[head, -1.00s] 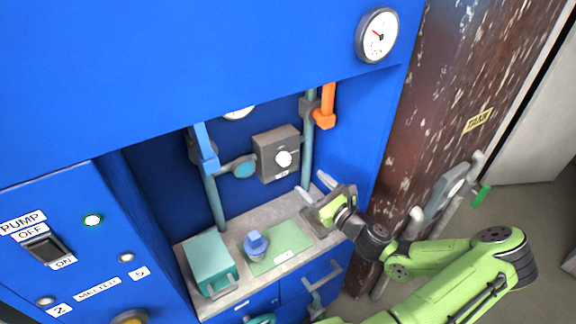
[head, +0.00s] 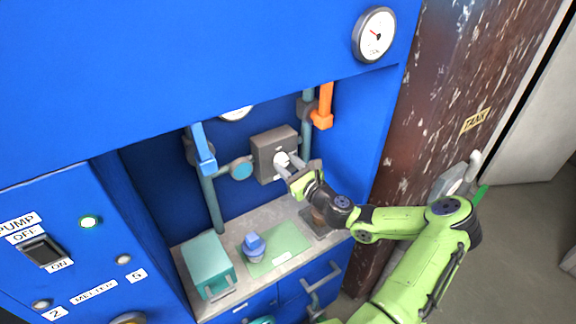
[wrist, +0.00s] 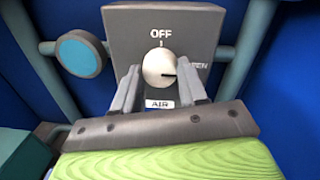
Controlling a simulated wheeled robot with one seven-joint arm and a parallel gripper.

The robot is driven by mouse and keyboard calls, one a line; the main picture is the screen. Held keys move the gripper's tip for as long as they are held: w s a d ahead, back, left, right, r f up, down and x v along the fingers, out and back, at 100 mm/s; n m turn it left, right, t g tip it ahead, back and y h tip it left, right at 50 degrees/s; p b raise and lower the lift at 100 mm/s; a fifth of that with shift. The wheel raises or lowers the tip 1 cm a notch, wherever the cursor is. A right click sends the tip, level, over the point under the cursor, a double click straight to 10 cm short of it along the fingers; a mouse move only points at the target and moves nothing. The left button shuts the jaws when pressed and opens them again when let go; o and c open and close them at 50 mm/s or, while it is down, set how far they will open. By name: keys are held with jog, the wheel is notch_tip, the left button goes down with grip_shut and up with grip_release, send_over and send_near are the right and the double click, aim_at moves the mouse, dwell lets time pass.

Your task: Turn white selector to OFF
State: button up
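The white selector (wrist: 159,68) is a round knob on a grey box labelled OFF at the top, with a second label, partly hidden, on the right and an AIR label below. Its dark pointer mark points right, towards the partly hidden label, not up at OFF. In the head view the knob (head: 281,159) sits on the box (head: 267,148) on the alcove's back wall. My gripper (wrist: 158,82) is in front of the knob with its fingers apart, one on each side of the knob's lower part. I cannot tell whether they touch it. It also shows in the head view (head: 287,167).
An orange-handled valve (head: 323,112) is right of the box and a blue-handled valve (head: 204,150) is left. Below, a counter holds a teal box (head: 207,264) and a blue knob-like piece (head: 254,245) on a green mat (head: 285,250). Pipes flank the box.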

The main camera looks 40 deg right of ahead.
jog(key=c, duration=0.4)
jog(key=shift+n, duration=0.4)
jog(key=n, duration=0.3)
jog(key=shift+a+n, duration=0.1)
jog(key=shift+n, duration=0.2)
jog(key=n+b, duration=0.2)
jog(key=n, duration=0.1)
jog(key=shift+f+n+g, duration=0.1)
jog(key=shift+n+g, duration=0.2)
jog(key=n+h+b, duration=0.1)
jog(key=n+b, duration=0.3)
jog(key=n, duration=0.1)
jog(key=n+b, duration=0.3)
jog(key=n, duration=0.1)
jog(key=shift+a+b, duration=0.1)
jog(key=shift+b, duration=0.3)
